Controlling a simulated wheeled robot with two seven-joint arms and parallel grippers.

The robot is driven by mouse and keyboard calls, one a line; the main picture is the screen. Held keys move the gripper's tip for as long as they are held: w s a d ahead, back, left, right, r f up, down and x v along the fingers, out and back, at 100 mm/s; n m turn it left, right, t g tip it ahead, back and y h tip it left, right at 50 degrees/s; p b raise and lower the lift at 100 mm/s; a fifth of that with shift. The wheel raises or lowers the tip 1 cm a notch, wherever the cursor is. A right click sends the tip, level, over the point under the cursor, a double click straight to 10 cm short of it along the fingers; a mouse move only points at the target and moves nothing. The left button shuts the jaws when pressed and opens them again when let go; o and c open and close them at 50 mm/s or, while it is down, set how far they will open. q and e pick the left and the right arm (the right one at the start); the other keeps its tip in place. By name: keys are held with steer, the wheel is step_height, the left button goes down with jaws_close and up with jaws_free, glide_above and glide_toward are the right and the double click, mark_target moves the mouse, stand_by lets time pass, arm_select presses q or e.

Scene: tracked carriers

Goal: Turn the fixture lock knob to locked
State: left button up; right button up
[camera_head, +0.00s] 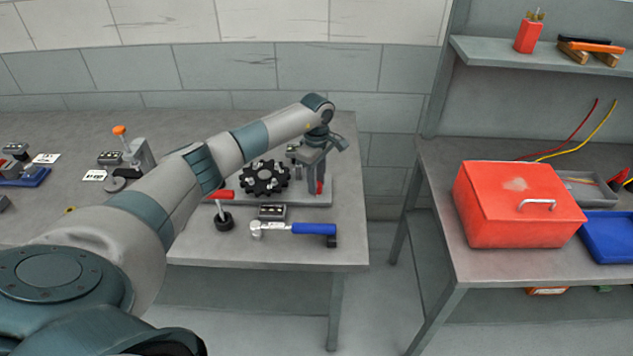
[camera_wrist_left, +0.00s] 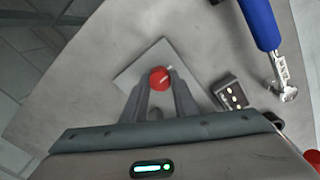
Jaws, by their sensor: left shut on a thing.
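The red lock knob (camera_head: 319,187) shows at the right end of the grey fixture plate (camera_head: 290,199) on the left workbench. In the left wrist view the knob (camera_wrist_left: 160,77) is round and red with a pale line pointing to the upper right. My left gripper (camera_head: 316,170) reaches down over it from above. In the wrist view the fingers of my left gripper (camera_wrist_left: 158,84) stand on either side of the knob, shut on it. The fingers hide part of the knob's sides. My right gripper is in neither view.
A black gear-like part (camera_head: 265,177) sits on the plate, left of my gripper. A blue-handled tool (camera_head: 314,228) and a small dark block (camera_head: 271,212) lie in front. A red-handled clamp (camera_head: 223,213) stands left. A red box (camera_head: 516,222) is on the other bench.

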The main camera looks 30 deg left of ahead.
arm_select(q)
steer(key=n+b, duration=0.3)
steer(key=n, duration=0.1)
steer(key=shift+f, duration=0.1)
steer(key=n+b, duration=0.2)
steer(key=n, duration=0.3)
steer(key=shift+n+b, duration=0.35)
steer(key=shift+n, duration=0.05)
steer(key=n+b, duration=0.1)
steer(key=n, duration=0.2)
steer(key=shift+n, duration=0.3)
steer(key=n, duration=0.3)
steer(key=shift+r+n+b, duration=0.2)
steer(key=shift+n+b, duration=0.2)
steer(key=o, duration=1.1)
steer(key=shift+c, duration=0.2)
